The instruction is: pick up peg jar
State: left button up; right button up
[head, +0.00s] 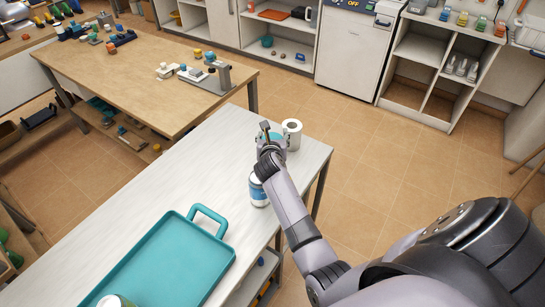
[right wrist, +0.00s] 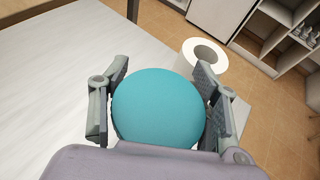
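The peg jar (right wrist: 158,105) shows in the right wrist view as a round teal lid seen from above; its body is hidden below the lid. My right gripper (right wrist: 161,82) has one finger on each side of the lid, very close to its edge. I cannot tell whether the fingers press on it. In the head view my right gripper (head: 266,137) is over the far end of the white table, with a little of the jar's teal (head: 276,136) showing beside it. My left gripper is not in view.
A white roll (head: 292,134) stands just right of the jar. A white-and-blue can (head: 258,190) stands close beside my right forearm. A teal tray (head: 196,254) lies on the white table (head: 165,178). A wooden table (head: 130,85) with several small objects is beyond.

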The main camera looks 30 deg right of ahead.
jog(key=c, duration=1.1)
jog(key=shift+r, duration=0.1)
grip_shut()
